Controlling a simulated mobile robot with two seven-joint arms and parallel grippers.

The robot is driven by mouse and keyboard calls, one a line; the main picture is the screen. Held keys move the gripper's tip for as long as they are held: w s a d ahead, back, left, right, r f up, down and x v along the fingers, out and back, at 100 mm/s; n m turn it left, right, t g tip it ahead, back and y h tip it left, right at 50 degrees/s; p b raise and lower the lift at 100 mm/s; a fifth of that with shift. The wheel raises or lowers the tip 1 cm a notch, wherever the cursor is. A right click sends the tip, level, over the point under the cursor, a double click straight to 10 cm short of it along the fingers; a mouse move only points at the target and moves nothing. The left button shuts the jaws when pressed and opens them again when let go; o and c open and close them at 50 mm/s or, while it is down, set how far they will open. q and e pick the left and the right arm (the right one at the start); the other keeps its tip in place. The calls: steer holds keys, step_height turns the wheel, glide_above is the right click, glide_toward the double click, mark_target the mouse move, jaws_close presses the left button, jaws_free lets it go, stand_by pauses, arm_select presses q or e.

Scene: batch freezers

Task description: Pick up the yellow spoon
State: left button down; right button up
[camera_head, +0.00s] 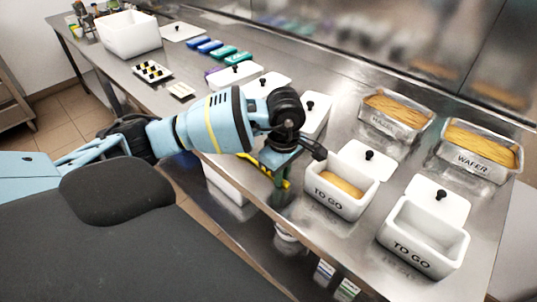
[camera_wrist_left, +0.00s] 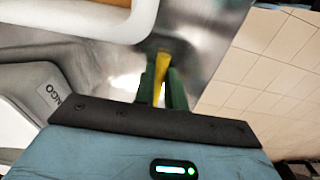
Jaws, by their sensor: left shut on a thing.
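My left gripper (camera_head: 280,187) reaches over the steel counter's front edge, to the left of a small white TO GO tub. Its green fingers are shut on the yellow spoon (camera_head: 249,159), which shows in part beside and below the wrist. In the left wrist view the yellow spoon (camera_wrist_left: 161,67) stands between the two green fingers (camera_wrist_left: 161,90). Much of the spoon is hidden by the gripper, and I cannot tell whether it still touches the counter. My right gripper is not in view.
A TO GO tub (camera_head: 331,200) with yellowish contents and an empty-looking TO GO tub (camera_head: 408,247) stand right of the gripper. Two metal pans of wafers (camera_head: 396,113) (camera_head: 479,165) stand behind. Several lidded white containers (camera_head: 268,84) and a white bin (camera_head: 129,38) are further left.

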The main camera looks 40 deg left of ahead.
arm_select(q)
steer(key=shift+r, duration=0.15)
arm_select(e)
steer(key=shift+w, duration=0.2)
arm_select(q)
steer(key=shift+r, duration=0.6)
steer(key=shift+s+a+r, duration=0.1)
steer(key=shift+s+r, duration=0.15)
steer(key=shift+r, duration=0.8)
steer(key=s+r+b, duration=0.1)
steer(key=s, duration=1.4)
steer(key=shift+s+a+r+b, duration=0.2)
steer(key=shift+s+a+b, duration=0.05)
steer(key=shift+b, duration=0.15)
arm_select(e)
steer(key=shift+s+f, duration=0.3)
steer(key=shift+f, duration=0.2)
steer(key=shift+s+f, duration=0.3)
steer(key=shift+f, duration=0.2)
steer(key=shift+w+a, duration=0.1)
